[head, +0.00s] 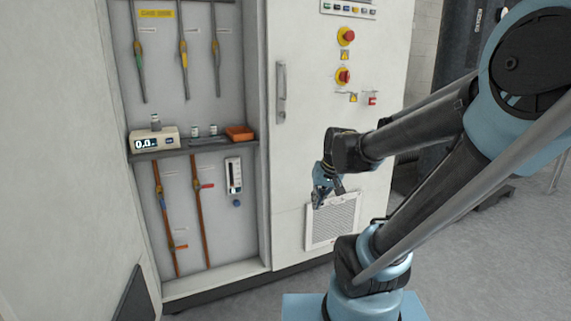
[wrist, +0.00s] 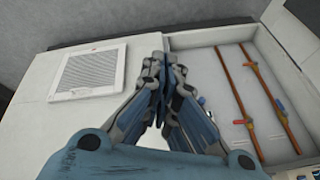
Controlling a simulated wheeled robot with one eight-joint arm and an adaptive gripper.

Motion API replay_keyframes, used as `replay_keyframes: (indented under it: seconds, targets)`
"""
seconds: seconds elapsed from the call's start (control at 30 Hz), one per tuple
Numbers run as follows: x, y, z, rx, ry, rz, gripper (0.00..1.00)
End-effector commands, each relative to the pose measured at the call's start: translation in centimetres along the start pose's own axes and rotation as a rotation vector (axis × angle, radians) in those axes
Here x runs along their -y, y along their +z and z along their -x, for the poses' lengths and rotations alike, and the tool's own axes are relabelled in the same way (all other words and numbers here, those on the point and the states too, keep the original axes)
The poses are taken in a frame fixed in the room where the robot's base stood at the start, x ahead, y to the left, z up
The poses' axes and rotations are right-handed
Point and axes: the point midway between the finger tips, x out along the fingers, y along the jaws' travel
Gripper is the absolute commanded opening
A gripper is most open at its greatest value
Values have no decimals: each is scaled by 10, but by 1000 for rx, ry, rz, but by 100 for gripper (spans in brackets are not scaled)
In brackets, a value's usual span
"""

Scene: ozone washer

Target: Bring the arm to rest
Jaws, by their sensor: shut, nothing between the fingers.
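My gripper (head: 316,199) is at the end of my arm in the head view, in front of the white cabinet door (head: 305,140), a little above and left of the vent grille (head: 333,222). In the wrist view my gripper (wrist: 160,66) points away from the camera, with its fingers together and nothing between them. The vent grille also shows in the wrist view (wrist: 88,70), left of the fingers. My arm reaches in from the right of the head view and is bent.
Left of the door is an open bay with a shelf (head: 175,152) bearing a display device (head: 153,138) and an orange box (head: 239,132). Orange pipes (head: 203,212) run below it. The door has a handle (head: 281,92) and red buttons (head: 346,36).

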Motion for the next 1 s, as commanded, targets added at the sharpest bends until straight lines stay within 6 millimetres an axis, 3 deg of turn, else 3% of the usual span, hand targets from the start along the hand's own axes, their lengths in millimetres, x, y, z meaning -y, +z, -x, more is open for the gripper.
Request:
replay_keyframes:
  seconds: [0.3,0.5,0.73,0.93,1.0]
  targets:
    - [-49,81,15,86,112,-17,0]
    - [-69,121,18,136,163,-30,0]
    - [-78,140,19,162,188,-35,0]
    - [-78,141,19,163,189,-35,43]
    - [-78,141,19,163,189,-35,33]
